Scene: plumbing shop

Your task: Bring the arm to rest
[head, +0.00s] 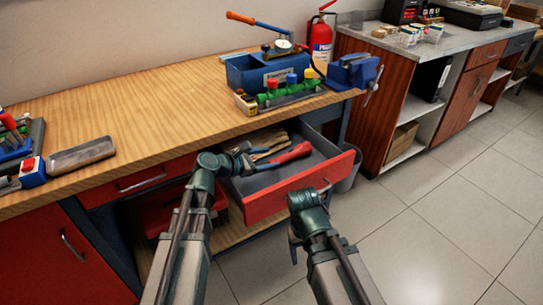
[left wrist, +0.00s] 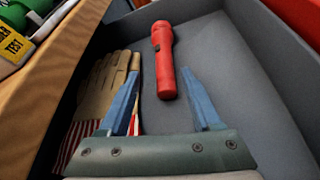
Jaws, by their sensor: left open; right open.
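My left gripper (head: 243,154) is over the open drawer (head: 262,187) of the workbench. In the left wrist view its two blue fingers (left wrist: 160,72) are spread apart with nothing held between them. A red flashlight (head: 289,154) lies in the drawer; in the left wrist view it (left wrist: 163,60) lies just beyond the fingertips, and I cannot tell its exact height gap. Work gloves (left wrist: 100,88) lie beside it, partly behind the left finger. My right gripper (head: 294,243) hangs low in front of the drawer, apart from the flashlight; its fingers are hardly visible.
A fire extinguisher (head: 320,40) stands behind. The tiled floor (head: 440,220) at right is clear.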

